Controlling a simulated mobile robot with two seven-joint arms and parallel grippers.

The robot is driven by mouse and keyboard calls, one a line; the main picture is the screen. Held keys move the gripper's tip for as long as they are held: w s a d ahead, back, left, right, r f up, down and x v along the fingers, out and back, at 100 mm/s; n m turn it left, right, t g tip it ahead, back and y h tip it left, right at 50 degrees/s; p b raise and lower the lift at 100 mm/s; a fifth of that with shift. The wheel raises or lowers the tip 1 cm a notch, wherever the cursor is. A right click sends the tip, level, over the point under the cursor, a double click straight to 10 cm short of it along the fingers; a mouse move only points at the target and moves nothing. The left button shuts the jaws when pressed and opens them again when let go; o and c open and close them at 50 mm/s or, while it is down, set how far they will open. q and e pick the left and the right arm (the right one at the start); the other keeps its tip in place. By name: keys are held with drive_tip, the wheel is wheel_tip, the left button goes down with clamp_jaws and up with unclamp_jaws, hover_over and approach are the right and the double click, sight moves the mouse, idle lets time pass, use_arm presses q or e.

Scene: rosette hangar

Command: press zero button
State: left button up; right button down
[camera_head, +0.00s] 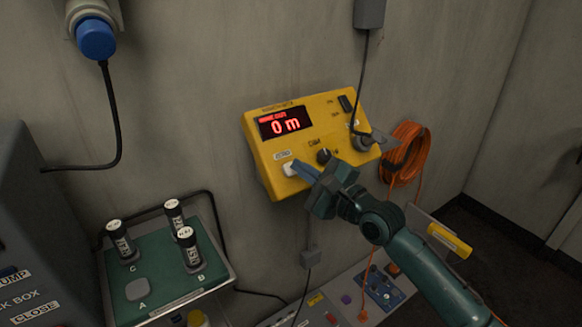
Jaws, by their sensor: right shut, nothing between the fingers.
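The zero button (290,168) is a pale square button on the lower left of a yellow box on the wall, with a small label above it. The box's display (285,123) is lit red and reads "0 m". My right gripper (297,168) is shut and empty, and its fingertips are at the button, partly covering it. They look to be touching it, but I cannot tell how far the button is pushed in. My left gripper is not in view.
A green tray (204,282) at the lower left holds several black-and-white cylinders. An orange cable coil (408,153) hangs right of the box. A blue plug (96,39) with a black cable is at the upper left. A control panel (345,297) lies below.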

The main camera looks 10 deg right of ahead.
use_arm(q)
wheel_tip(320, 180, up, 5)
drive_tip(key=p, duration=0.4)
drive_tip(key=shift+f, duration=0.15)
use_arm(e)
drive_tip(key=s+r, duration=0.1)
drive_tip(key=s+d+r, duration=0.1)
drive_tip(key=s+r, duration=0.1)
drive_tip(key=shift+s+d+r, duration=0.15)
drive_tip(key=shift+s+r, duration=0.05)
drive_tip(key=shift+s, duration=0.05)
